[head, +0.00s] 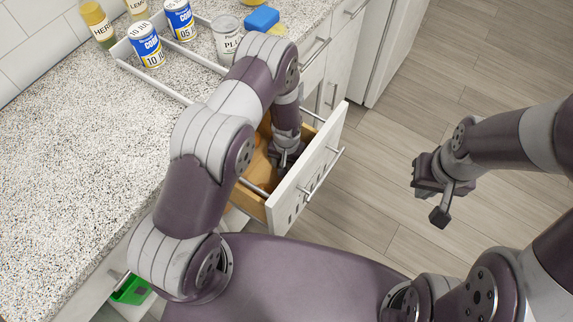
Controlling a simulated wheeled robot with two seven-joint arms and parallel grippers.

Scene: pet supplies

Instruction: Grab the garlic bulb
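I cannot make out a garlic bulb in the head view. An open drawer (322,165) with a white front and wooden inside stands out from the counter. My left arm reaches over the counter edge and down into it. My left gripper (286,158) is low inside the drawer, and its fingers are mostly hidden by shadow and by the arm. Whether it holds anything does not show. My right gripper (432,200) hangs over the floor to the right of the drawer, with its fingers apart and nothing between them.
The speckled counter (70,165) carries blue-and-white cans (146,46), a white can (226,36), a herb jar (98,24) and a blue sponge (262,19) near a white divided rack (128,58). A green item (132,290) shows low at the left. The wooden floor (400,90) is clear.

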